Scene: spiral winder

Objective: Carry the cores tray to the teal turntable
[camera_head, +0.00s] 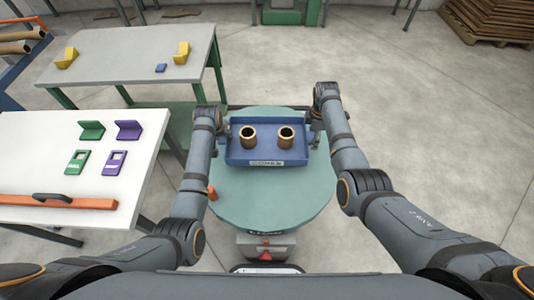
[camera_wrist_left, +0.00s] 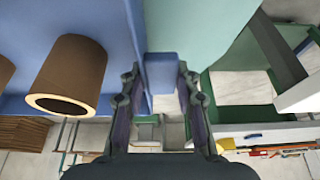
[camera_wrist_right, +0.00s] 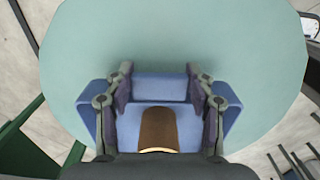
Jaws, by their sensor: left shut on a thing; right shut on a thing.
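The blue cores tray (camera_head: 268,152) is over the far part of the round teal turntable (camera_head: 270,205). Two brown cores, one left (camera_head: 249,137) and one right (camera_head: 286,136), stand upright in it, and a white label is on its near side. My left gripper (camera_head: 225,132) is shut on the tray's left side; the left wrist view shows its fingers around a blue tab (camera_wrist_left: 162,75). My right gripper (camera_head: 313,134) is shut on the right side, also seen in the right wrist view (camera_wrist_right: 160,88). I cannot tell whether the tray touches the turntable.
A white table (camera_head: 30,150) at left holds green and purple brackets (camera_head: 91,130) and an orange bar (camera_head: 55,201). A grey table (camera_head: 120,65) behind it holds yellow brackets (camera_head: 182,52). A small orange peg (camera_head: 212,193) is at the turntable's left edge.

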